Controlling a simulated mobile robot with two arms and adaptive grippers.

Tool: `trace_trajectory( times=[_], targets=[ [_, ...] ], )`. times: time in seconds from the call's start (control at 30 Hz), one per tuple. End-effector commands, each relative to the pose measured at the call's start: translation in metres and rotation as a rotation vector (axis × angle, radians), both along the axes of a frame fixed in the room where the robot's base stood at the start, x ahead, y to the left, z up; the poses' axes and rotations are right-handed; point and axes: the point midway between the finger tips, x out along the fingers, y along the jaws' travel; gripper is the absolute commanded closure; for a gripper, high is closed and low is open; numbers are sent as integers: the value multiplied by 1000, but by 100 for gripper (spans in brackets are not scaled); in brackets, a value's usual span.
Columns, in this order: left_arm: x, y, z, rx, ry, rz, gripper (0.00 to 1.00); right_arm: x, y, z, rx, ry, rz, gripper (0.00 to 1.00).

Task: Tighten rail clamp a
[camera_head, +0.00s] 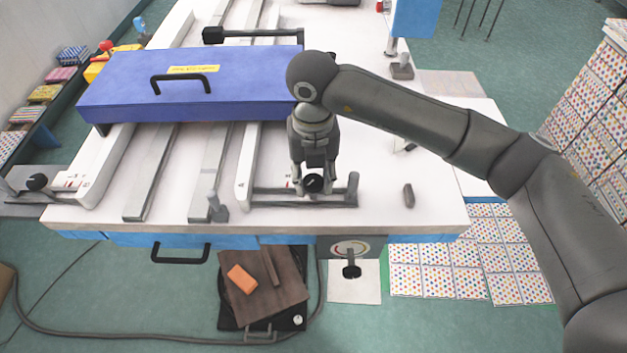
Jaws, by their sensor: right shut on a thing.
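My right gripper (311,176) reaches down at the front edge of the white machine table and is shut on a round black knob (314,185). The knob sits on a dark clamp bar (270,204) at the near end of a white rail (247,165). The fingers partly hide the knob. My left gripper is not in view.
A blue cover with a black handle (130,100) lies across the rails behind the gripper. A small grey post (217,208) stands left of the clamp, and a small dark block (408,195) lies to the right.

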Motion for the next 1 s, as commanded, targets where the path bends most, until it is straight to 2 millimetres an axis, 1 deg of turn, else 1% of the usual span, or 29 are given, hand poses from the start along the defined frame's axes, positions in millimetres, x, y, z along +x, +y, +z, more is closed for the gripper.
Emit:
trace_trajectory(
  times=[0.03,0.1,0.6,0.8,1.0],
  targets=[
    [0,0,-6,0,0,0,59,1,0,-2,0,-2,-43,88],
    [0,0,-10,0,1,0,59,1,0,-2,0,-2,-109,88],
    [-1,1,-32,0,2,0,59,1,0,-1,0,-3,-566,88],
    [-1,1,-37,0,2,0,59,1,1,-1,1,-1,-705,88],
    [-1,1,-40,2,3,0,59,1,1,0,1,-2,-796,88]
  ],
)
